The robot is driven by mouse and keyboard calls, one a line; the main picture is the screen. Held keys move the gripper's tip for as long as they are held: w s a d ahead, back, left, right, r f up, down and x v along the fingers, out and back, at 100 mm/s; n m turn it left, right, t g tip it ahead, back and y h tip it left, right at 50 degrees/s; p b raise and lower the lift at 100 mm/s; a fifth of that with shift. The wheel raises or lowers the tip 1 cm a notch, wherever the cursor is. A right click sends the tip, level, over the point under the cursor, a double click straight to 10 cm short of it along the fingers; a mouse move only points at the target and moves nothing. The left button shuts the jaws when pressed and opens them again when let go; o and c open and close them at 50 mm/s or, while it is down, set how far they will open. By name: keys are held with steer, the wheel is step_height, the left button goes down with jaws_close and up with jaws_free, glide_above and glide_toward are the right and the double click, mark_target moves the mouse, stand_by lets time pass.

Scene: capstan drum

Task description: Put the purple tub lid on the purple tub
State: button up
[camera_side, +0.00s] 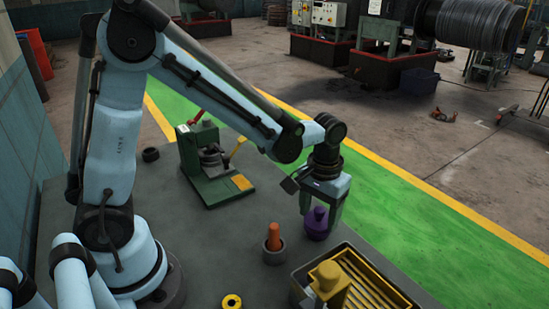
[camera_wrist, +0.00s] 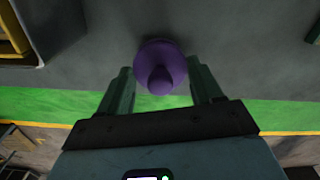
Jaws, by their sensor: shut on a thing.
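The purple tub lid (camera_wrist: 160,68) is a round disc with a knob, between the two fingertips of my gripper (camera_wrist: 162,88) in the wrist view. In the side view my gripper (camera_side: 321,208) points down at the table's right part, shut on the lid. The purple shape there (camera_side: 317,224) has a rounded body and a narrower knob on top, and it looks upright. I cannot tell the tub apart from the lid; in the wrist view anything below the lid is hidden.
An orange peg in a dark holder (camera_side: 273,243) stands just left of the purple shape. A grey bin with a yellow slatted rack (camera_side: 375,285) and a yellow knobbed piece (camera_side: 328,280) is in front. A green press-like fixture (camera_side: 212,165) stands behind left. A yellow ring (camera_side: 232,301) lies at the front.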

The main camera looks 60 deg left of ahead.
mark_target(319, 209)
steer(key=shift+f, duration=0.4)
steer(key=o, duration=1)
step_height(319, 209, up, 13)
steer(key=shift+s+a+f+m+t, duration=0.45)
steer(key=shift+s+a+t, duration=0.45)
steer(key=shift+s+t, duration=0.4)
steer(key=shift+s+a+f+m+t, duration=0.3)
steer(key=shift+s+a+m+t, duration=0.25)
steer(key=shift+s+a+t, duration=0.65)
steer(key=shift+s+a+f+m+t, duration=0.45)
steer(key=shift+s+a+t, duration=0.2)
steer(key=shift+s+t, duration=0.65)
steer(key=shift+s+r, duration=0.1)
steer(key=shift+s, duration=0.05)
